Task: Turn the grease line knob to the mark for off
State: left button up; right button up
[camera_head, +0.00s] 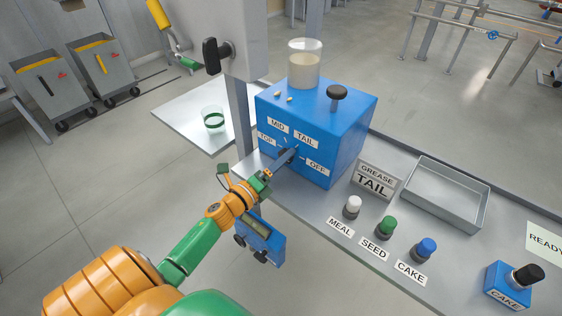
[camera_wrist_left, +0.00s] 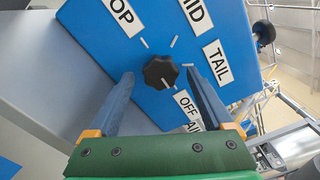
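The grease line knob (camera_wrist_left: 160,72) is a dark, lobed knob on the front of a blue box (camera_head: 335,125). White labels MID, TAIL, TOP (camera_head: 266,139) and OFF (camera_head: 317,167) surround it, with short white tick marks. In the left wrist view the OFF label (camera_wrist_left: 187,110) is below right of the knob. My left gripper (camera_head: 287,156) is at the box front, its fingers open on either side of the knob, with a gap visible on both sides. My right gripper is not in view.
A sign reading GREASE TAIL (camera_head: 375,180) stands right of the box, near an empty metal tray (camera_head: 447,193). White, green and blue knobs (camera_head: 425,249) line the bench front. A jar (camera_head: 304,63) and black handle (camera_head: 337,93) are atop the box.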

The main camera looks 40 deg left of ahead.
pick_arm(q)
jog(key=s, duration=0.7)
jog(key=shift+a, duration=0.3)
